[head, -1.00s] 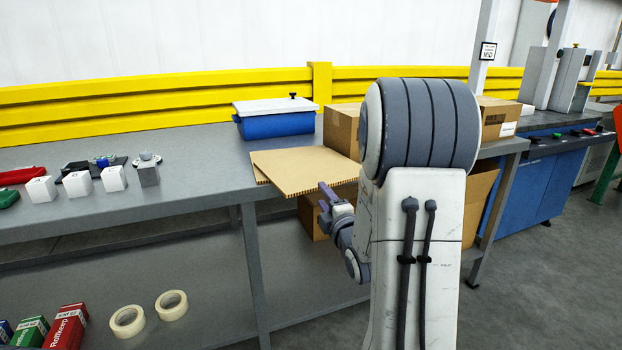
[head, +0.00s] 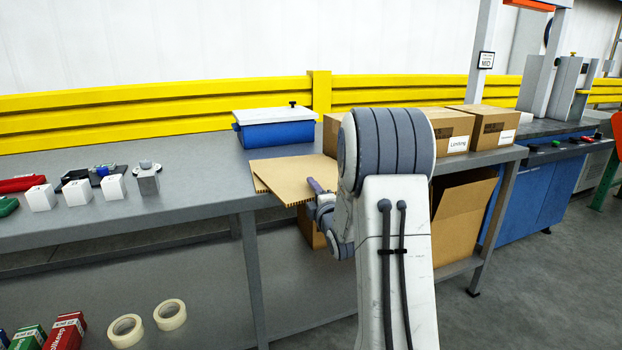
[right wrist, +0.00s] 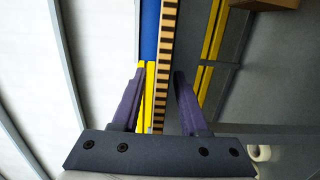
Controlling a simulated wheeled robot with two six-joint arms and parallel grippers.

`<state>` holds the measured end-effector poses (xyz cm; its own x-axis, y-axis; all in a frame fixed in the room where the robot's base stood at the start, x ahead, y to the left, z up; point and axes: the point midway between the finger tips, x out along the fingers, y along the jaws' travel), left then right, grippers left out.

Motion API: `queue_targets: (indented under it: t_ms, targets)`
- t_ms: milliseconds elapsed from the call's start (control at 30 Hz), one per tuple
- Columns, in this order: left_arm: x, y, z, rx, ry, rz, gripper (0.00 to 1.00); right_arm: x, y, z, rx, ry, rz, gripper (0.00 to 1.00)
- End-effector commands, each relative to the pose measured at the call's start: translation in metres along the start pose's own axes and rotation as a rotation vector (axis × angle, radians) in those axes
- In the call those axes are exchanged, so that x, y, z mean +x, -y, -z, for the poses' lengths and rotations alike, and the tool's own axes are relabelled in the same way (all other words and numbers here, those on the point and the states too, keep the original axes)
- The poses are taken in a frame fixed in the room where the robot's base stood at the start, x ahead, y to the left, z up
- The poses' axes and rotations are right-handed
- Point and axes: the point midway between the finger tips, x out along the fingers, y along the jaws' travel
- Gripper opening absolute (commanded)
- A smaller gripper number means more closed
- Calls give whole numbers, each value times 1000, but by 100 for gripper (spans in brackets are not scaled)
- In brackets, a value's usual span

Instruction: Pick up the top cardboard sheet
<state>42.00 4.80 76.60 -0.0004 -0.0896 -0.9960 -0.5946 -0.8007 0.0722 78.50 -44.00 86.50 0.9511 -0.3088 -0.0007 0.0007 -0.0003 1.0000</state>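The top cardboard sheet (head: 296,180) is tan with a corrugated edge. It lies on a second sheet, which shows at its left edge, and its front corner juts past the table's front edge. My right gripper (head: 314,190) is at the sheet's front right edge, its finger tilted. In the right wrist view my right gripper (right wrist: 160,72) is open. The corrugated sheet edge (right wrist: 166,60) runs between its two purple fingers, with a gap to each. My right arm hides the sheet's right part. My left gripper is not in view.
A blue box with a white lid (head: 274,129) stands behind the sheets. Cardboard boxes (head: 448,130) stand to the right behind my arm. White cubes (head: 76,193) and small tools are at left. Tape rolls (head: 170,314) lie on the lower shelf. The grey table (head: 185,160) is clear between.

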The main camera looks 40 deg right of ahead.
Motion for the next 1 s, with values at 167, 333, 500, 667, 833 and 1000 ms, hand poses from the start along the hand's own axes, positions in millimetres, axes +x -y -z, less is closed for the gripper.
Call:
queue_targets:
  t_ms: [167, 333, 500, 667, 833, 1000]
  targets:
    - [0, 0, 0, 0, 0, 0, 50, 0, 0, 0, 0, 0, 0, 0]
    - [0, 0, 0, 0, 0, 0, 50, 0, -1, 0, 0, 0, -1, 0]
    - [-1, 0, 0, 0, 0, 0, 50, 0, -3, 0, 0, 0, -2, 0]
    - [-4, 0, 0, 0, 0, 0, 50, 0, -16, 0, -1, 0, -5, 0]
    - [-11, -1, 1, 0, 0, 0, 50, 0, -43, 0, -1, 0, -7, 0]
    - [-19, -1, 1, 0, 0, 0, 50, 0, -76, 0, -2, -1, -7, 0]
